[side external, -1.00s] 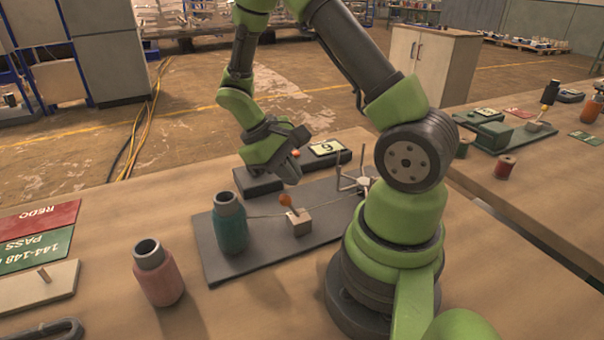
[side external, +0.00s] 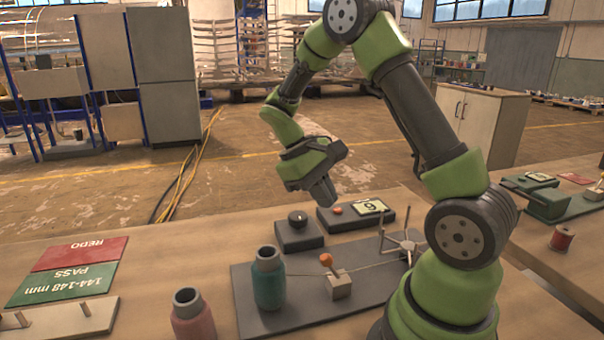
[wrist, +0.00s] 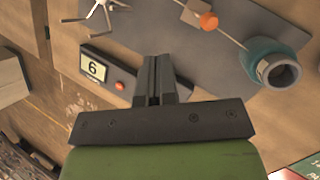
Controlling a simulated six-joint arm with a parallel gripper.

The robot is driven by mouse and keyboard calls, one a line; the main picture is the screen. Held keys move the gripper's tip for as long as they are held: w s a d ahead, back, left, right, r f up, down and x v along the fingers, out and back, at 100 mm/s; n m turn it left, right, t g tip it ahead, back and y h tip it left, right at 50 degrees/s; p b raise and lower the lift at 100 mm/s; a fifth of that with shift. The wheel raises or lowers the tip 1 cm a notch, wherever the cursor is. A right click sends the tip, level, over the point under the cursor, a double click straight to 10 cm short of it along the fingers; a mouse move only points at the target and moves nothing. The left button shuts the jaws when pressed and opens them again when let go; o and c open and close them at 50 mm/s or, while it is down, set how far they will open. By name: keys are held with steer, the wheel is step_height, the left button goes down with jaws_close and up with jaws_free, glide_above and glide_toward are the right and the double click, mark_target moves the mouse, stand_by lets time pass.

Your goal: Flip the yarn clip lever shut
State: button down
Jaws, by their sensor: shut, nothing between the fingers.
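The yarn clip (side external: 339,286) is a small pale block on a dark grey base plate (side external: 300,311). Its short lever (side external: 326,260) has an orange ball end and leans up and to the left in the side view. The orange ball (wrist: 208,21) also shows at the top of the wrist view. A thin yarn runs from the teal spool (side external: 268,281) past the clip toward a metal-armed reel (side external: 404,246). My gripper (side external: 325,198) is shut and empty, in the air above and behind the clip, apart from it.
Behind the plate stand a dark box with a knob (side external: 299,233) and a display box (side external: 356,216) with an orange button. A pink spool (side external: 192,318) stands front left. REDO and PASS cards (side external: 70,270) lie on the left. Open table lies between them.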

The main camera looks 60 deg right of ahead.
steer(key=w+a+r, duration=0.2)
steer(key=w+r, duration=0.2)
steer(key=r, duration=0.1)
steer(key=shift+w+r, duration=0.1)
stand_by(0.4)
steer(key=s+a+r+t+y, duration=0.3)
steer(key=s+a+r+t, duration=0.5)
steer(key=s+a+t, duration=0.4)
steer(key=shift+a+r+m+t+y, duration=0.3)
steer(key=shift+a+r+m+t, duration=0.1)
steer(key=shift+a, duration=0.2)
